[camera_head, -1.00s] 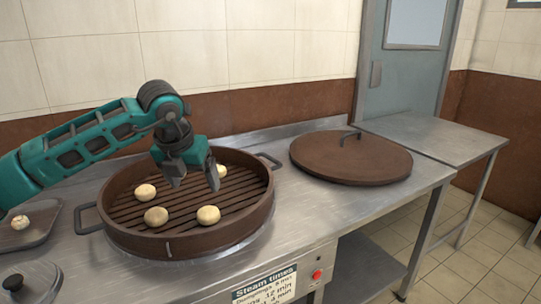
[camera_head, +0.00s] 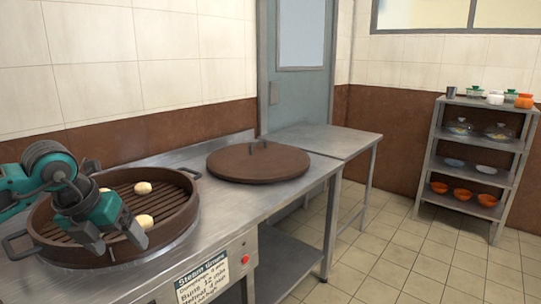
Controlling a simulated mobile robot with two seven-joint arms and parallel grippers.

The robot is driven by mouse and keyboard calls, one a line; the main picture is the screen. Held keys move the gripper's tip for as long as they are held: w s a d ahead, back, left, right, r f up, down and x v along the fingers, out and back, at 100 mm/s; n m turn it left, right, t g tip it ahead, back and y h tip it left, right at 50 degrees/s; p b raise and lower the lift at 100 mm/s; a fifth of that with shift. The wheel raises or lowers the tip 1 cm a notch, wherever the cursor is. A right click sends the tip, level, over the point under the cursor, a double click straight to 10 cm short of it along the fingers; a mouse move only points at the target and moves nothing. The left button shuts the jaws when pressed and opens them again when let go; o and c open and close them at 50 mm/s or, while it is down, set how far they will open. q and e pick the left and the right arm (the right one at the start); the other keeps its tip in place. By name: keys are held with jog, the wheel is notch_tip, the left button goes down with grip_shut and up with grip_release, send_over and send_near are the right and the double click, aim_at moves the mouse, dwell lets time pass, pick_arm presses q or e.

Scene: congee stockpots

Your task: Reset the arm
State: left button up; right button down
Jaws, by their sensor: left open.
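My left gripper (camera_head: 122,243), teal with dark fingers, is open with nothing between its fingers. It hangs over the front part of the round brown steamer (camera_head: 178,232), which has a slatted floor and side handles. Two pale buns show in the steamer: one at the back (camera_head: 143,188) and one right of the gripper (camera_head: 144,221). Part of another pale bun (camera_head: 104,190) shows beside my arm. My arm hides the left part of the steamer. My right gripper is not in view.
A round brown lid (camera_head: 258,163) with a handle lies on the steel counter (camera_head: 225,222) right of the steamer. A steel side table (camera_head: 318,140) stands beyond it. A shelf rack (camera_head: 474,162) with bowls and jars is at the far right. The tiled floor between is clear.

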pick_arm(q)
jog(key=s+d+f+m+g+h, duration=0.15)
jog(key=d+f+h, duration=0.25)
jog(key=d, duration=0.6)
jog(key=s+d+r+n+t+h, duration=0.1)
jog(key=s+d+r+n+h, duration=0.15)
jog(key=d+h, duration=0.5)
jog(key=s+d+r+n+t+h, duration=0.1)
jog(key=s+d+n+t+h, duration=0.2)
jog(key=d+h, duration=0.45)
jog(key=a+f+n+t+y, duration=0.6)
jog(key=f+n+t+y, duration=0.35)
jog(key=n, duration=0.95)
jog(key=s+a+f+n+g+y, duration=0.35)
jog(key=s+f+n, duration=0.2)
jog(key=f, duration=0.25)
jog(key=s+a+f+n+g+y, duration=0.2)
jog(key=s+f+n+y, duration=0.3)
jog(key=f, duration=0.3)
notch_tip(320, 180, up, 11)
jog(key=s+a+p, duration=0.1)
jog(key=a+p, duration=0.1)
jog(key=p, duration=1.3)
jog(key=shift+s+a+f+m+y, duration=0.2)
jog(key=shift+s+a+m+y, duration=0.15)
jog(key=shift+m, duration=0.1)
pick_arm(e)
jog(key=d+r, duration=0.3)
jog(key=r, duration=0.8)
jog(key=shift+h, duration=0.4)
